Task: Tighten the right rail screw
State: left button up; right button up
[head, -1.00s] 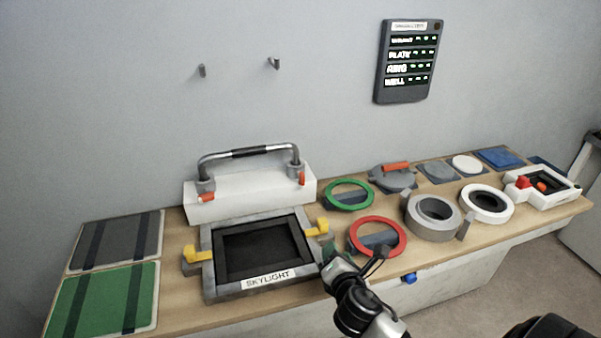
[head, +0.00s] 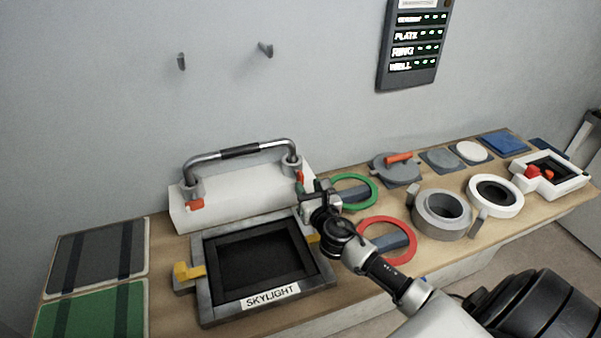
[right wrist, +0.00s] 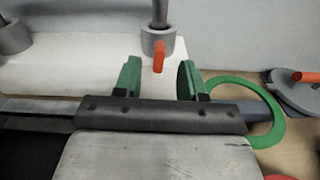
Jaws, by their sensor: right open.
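The grab rail (head: 240,152) is a metal bar with a dark grip, standing in two grey sockets on a white block (head: 240,208). The right rail screw (head: 300,177) is a small orange tab low on the right socket (head: 291,165). In the right wrist view the right screw (right wrist: 158,57) hangs upright, in line with the gap between my fingers and beyond them. My right gripper (right wrist: 159,78) is open, its green fingers apart with nothing between them. In the head view my right gripper (head: 303,192) is just in front of the right socket, partly hiding the block. My left gripper is out of view.
The skylight frame (head: 205,298) lies in front of the block, with yellow latches (head: 187,271) at its sides. A green ring (head: 372,185) and red ring (head: 412,250) lie to the right, close to my right arm. Green and dark panels lie left.

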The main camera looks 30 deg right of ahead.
aim_at(303, 178)
jog(key=x, duration=0.5)
jog(key=shift+w+f, duration=0.1)
jog(key=shift+w, duration=0.15)
jog(key=shift+w+d, duration=0.1)
jog(key=shift+w, duration=0.2)
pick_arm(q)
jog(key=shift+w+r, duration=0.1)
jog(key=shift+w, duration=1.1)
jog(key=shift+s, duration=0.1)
pick_arm(e)
jog(key=shift+c, duration=0.6)
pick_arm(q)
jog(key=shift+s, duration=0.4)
pick_arm(e)
grip_shut()
